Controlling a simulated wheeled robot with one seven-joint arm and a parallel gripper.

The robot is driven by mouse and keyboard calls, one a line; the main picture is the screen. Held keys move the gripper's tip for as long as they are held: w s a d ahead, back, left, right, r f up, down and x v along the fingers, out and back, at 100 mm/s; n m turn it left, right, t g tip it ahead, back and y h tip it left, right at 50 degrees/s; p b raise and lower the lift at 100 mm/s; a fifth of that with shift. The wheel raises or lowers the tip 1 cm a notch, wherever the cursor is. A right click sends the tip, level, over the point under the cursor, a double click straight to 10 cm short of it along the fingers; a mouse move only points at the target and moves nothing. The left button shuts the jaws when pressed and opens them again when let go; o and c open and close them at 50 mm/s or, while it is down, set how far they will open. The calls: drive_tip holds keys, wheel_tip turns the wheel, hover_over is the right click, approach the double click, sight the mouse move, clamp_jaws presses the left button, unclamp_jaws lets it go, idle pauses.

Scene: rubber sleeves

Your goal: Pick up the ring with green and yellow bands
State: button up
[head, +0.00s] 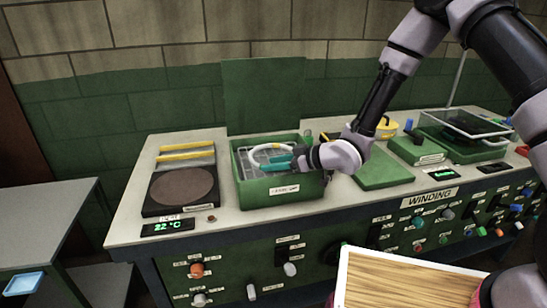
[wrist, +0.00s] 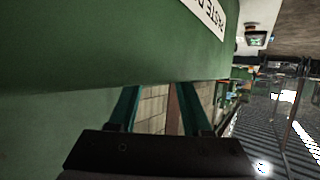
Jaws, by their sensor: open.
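I cannot make out a ring with green and yellow bands in either view. A pale ring-shaped thing (head: 258,157) shows at the mouth of the green box (head: 262,197), beside my fingers; no coloured bands can be told on it. My gripper (head: 277,166) has teal fingers and is over the right part of this open box, hiding some of its inside. In the wrist view the two fingers (wrist: 160,108) stand apart with nothing seen between them. A green wall with a white label (wrist: 206,14) fills much of that view.
A hot plate with a round brown disc (head: 182,190) stands left of the box. A green flat pad (head: 384,171) lies to the right, with a yellow round item (head: 386,128) behind it. A glass-lidded green unit (head: 463,130) is farther right. Bare worktop (head: 228,222) lies in front.

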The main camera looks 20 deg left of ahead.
drive_tip(key=shift+x, duration=1.5)
clamp_jaws()
